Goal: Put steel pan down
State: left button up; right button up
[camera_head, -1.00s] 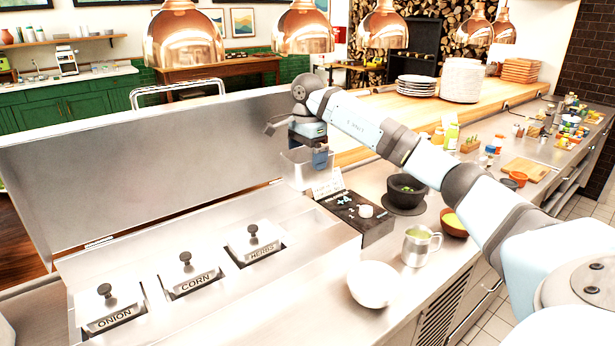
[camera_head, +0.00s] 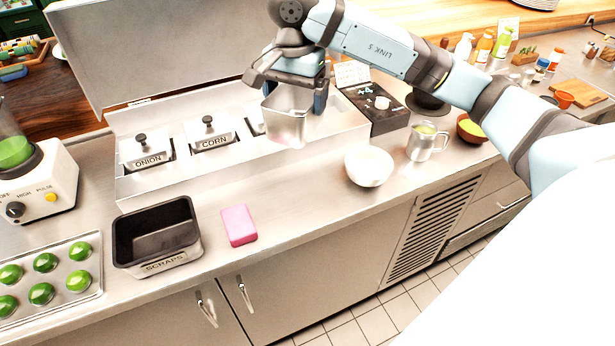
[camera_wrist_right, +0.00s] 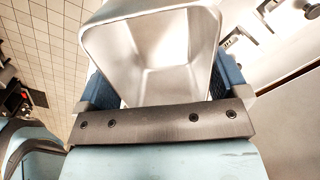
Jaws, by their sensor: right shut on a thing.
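The steel pan (camera_head: 287,122) is a small, deep, rectangular metal container. My right gripper (camera_head: 298,92) is shut on it and holds it above the counter, in front of the lidded bins. In the right wrist view the pan (camera_wrist_right: 155,50) fills the space between the blue fingers, its open mouth and empty inside facing the camera. In the head view the pan hides part of the rightmost bin. My left gripper is not in view.
The steel counter (camera_head: 300,185) is bare between a pink sponge (camera_head: 238,225) and a white bowl (camera_head: 368,166). A black scraps bin (camera_head: 157,238), a tray of green items (camera_head: 75,252) and a blender (camera_head: 38,180) stand left. A metal jug (camera_head: 427,143) stands right.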

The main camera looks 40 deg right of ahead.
jog(key=shift+s+a+f+n, duration=0.2)
jog(key=shift+s+a+f, duration=0.2)
jog(key=shift+s, duration=0.2)
jog(key=shift+s+a+f+n, duration=0.25)
jog(key=shift+s+a, duration=0.15)
jog(key=shift+s, duration=0.2)
pick_arm(q)
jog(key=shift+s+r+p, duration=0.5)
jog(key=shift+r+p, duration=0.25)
jog(key=shift+p, duration=0.1)
pick_arm(e)
jog(key=shift+w+f, duration=0.15)
jog(key=shift+f, duration=9.3)
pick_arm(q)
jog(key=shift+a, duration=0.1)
pick_arm(e)
jog(key=shift+f, duration=0.2)
jog(key=o, duration=0.6)
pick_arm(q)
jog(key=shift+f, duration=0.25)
pick_arm(e)
jog(key=shift+o, duration=0.2)
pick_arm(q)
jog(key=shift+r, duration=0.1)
pick_arm(e)
jog(key=shift+r, duration=0.15)
